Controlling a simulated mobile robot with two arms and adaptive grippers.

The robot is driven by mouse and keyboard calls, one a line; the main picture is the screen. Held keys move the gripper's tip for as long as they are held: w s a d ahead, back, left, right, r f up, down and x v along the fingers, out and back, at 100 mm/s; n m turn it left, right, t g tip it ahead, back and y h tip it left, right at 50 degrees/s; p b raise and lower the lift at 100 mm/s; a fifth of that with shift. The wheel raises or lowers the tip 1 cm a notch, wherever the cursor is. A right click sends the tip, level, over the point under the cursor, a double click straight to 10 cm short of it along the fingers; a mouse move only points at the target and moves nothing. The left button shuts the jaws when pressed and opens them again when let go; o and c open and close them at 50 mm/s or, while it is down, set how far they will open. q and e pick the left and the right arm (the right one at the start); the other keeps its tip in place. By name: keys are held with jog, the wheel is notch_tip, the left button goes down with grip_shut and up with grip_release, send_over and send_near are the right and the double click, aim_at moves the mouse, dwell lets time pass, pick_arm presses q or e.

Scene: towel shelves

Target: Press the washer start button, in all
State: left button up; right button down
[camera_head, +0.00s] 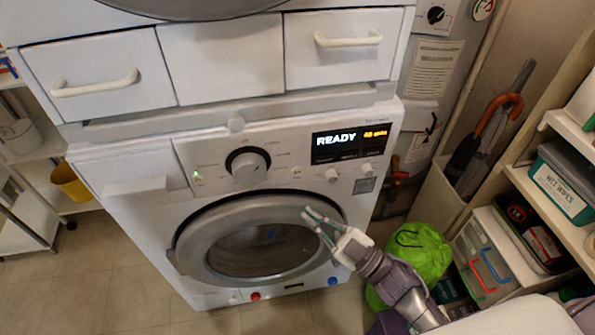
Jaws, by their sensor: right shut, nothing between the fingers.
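The white washer (130,190) stands in the middle, its round door (188,245) shut. Its panel has a big dial (248,166), small round buttons (331,175) under the display, and a small green light (197,177) at the left. The display (349,142) reads READY, with smaller orange text beside it. I cannot read which button is the start button. My right gripper (310,214) is shut and empty, in front of the door's upper right part, below the panel buttons. It looks apart from the panel. My left gripper is not in view.
A drawer unit (220,60) with white handles sits above the washer. A red knob (255,296) and a blue knob (333,281) are at the washer's base. A green bag (420,252) and a shelf with boxes stand at the right. Tiled floor (100,275) is clear at the left.

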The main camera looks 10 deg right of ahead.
jog(key=b, duration=0.2)
send_near(285, 169)
jog(key=a+r, duration=0.2)
jog(key=a, duration=0.1)
jog(key=shift+w+f, duration=0.1)
jog(key=shift+w, duration=0.6)
jog(key=shift+w+f, duration=0.15)
jog(key=shift+w, duration=0.5)
jog(key=shift+w, duration=0.4)
